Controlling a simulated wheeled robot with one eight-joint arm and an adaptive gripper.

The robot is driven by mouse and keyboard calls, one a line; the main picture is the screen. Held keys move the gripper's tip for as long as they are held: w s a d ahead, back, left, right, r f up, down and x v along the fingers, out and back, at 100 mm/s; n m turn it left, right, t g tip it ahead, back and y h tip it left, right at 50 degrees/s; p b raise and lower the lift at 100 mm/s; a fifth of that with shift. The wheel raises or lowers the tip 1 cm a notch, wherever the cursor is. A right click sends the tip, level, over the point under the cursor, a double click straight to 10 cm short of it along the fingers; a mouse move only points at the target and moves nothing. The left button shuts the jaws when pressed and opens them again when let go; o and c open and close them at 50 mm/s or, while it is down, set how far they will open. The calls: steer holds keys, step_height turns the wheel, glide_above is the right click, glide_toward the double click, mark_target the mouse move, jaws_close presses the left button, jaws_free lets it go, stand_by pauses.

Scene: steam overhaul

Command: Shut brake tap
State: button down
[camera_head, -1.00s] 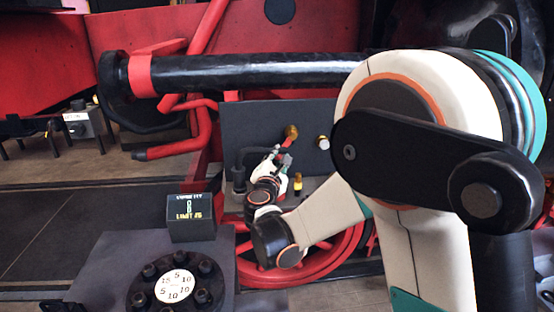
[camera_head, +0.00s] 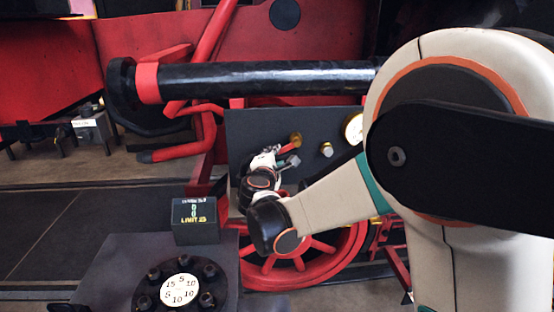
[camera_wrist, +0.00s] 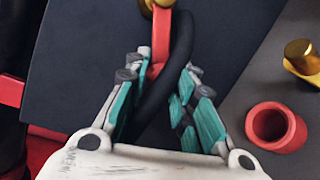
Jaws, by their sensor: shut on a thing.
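The brake tap shows as a brass fitting (camera_head: 296,138) with a red lever (camera_head: 289,146) on the dark panel (camera_head: 250,125). In the wrist view the red lever (camera_wrist: 161,38) runs down from the brass body (camera_wrist: 152,5) to between my fingers. My gripper (camera_wrist: 162,80) is shut on the red lever, with its teal-padded fingers on either side. A black hose (camera_wrist: 180,55) passes beside and across the lever, partly between the fingers. The lever's lower end is hidden by the hose and fingers. In the head view my gripper (camera_head: 279,160) is small and partly covered by my wrist.
A second brass fitting (camera_wrist: 302,58) and a red open cup-like part (camera_wrist: 275,127) lie right of my fingers. A white gauge (camera_head: 353,128) is on the panel. A red spoked wheel (camera_head: 330,260) is below. A black display box (camera_head: 196,221) stands front left.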

steer(key=shift+a+r+m+g+y+p, duration=0.2)
steer(key=shift+r+m+y+p, duration=0.25)
steer(key=shift+r+m, duration=0.6)
steer(key=shift+a+r+m+g+y+p, duration=0.1)
steer(key=shift+r+m+g+y+p, duration=0.4)
steer(key=shift+m, duration=0.75)
steer(key=shift+r, duration=0.25)
steer(key=c, duration=1.3)
jaws_free()
steer(key=shift+c, duration=0.2)
